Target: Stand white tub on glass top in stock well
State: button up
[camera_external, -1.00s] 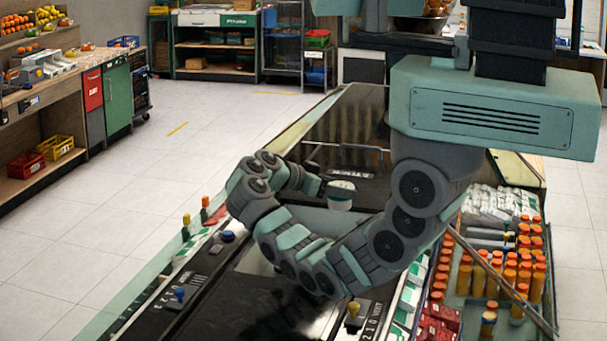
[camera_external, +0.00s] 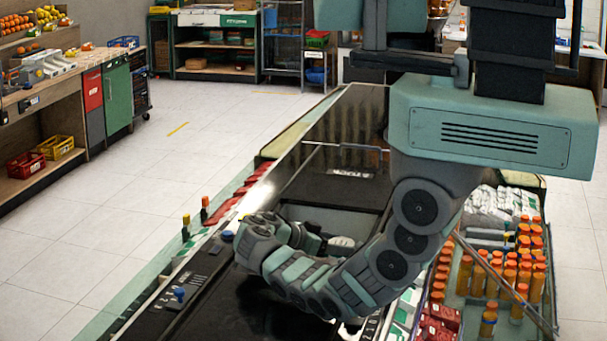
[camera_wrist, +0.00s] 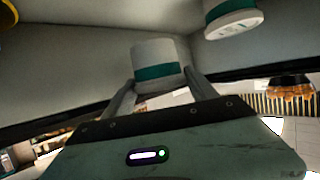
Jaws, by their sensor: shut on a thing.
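The white tub (camera_wrist: 157,52) with a green band is between the two fingers of my gripper (camera_wrist: 160,80) in the wrist view. My gripper is shut on it. In the external view the white tub (camera_external: 341,243) shows beside my gripper (camera_external: 328,244), low at the pale grey well (camera_external: 345,221) in the counter. My curled arm hides part of the well and the tub's underside, so I cannot tell whether the tub touches the floor. The dark glass top (camera_external: 345,120) lies behind the well.
A second white tub with a green band (camera_wrist: 233,18) stands near the held one in the wrist view. Orange-capped bottles (camera_external: 510,265) fill the bin at the right.

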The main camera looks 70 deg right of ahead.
aim_at(331, 260)
jog(key=shift+f, duration=1.85)
jog(key=shift+f+b, duration=0.45)
jog(key=shift+b, duration=0.15)
jog(key=shift+s+f, duration=0.1)
